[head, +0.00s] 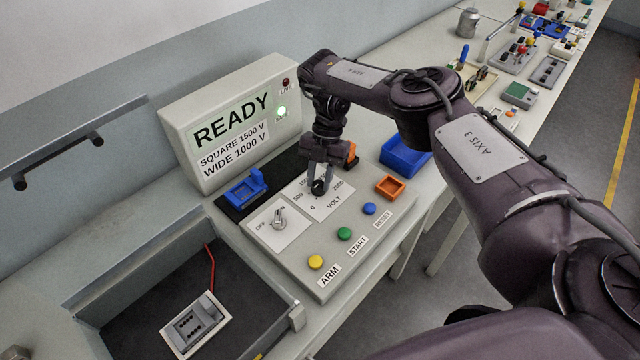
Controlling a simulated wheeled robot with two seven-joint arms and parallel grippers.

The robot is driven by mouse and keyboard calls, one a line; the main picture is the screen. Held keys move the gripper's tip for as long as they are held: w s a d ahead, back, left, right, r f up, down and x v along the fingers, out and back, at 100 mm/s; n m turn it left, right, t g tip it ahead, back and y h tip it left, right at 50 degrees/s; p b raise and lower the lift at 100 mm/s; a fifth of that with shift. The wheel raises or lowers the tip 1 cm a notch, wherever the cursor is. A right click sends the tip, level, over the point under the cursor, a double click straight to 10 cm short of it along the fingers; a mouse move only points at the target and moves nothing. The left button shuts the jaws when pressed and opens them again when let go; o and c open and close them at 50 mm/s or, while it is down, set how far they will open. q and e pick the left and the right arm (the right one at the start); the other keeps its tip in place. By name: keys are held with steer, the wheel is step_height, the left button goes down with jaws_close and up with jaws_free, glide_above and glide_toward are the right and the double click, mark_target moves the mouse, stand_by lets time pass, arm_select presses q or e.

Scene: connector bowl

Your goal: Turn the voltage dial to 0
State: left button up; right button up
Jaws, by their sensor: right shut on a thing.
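The voltage dial (318,187) is a dark round knob on a white plate (335,205) marked VOLT, with 0, 500, 2000 and a partly covered number around it. My right gripper (318,182) points down over the dial and is shut on it. The fingers partly cover the dial, so I cannot tell which number it points to. My left gripper is not in view.
The control panel (290,252) also carries an OFF switch (279,218) and yellow (315,262), green (344,234) and blue (369,208) buttons. A READY display (230,120) stands behind it. Blue (245,188) and orange (390,187) holders sit nearby.

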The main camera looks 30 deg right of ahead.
mark_target(318, 181)
steer(key=n+b, duration=0.1)
steer(key=n+h+b, duration=0.1)
steer(key=shift+w+f+n+g, duration=0.15)
steer(key=shift+n+g, duration=0.15)
steer(key=shift+a+n+h+b, duration=0.1)
steer(key=shift+n+h+b, duration=0.2)
steer(key=shift+n+b, duration=0.7)
steer(key=o, duration=1)
steer(key=shift+g, duration=0.3)
steer(key=shift+c, duration=0.2)
steer(key=shift+r, duration=0.3)
step_height(318, 181, up, 7)
steer(key=shift+f+p, duration=0.2)
steer(key=shift+p, duration=0.3)
step_height(318, 181, up, 13)
steer(key=p, duration=1.3)
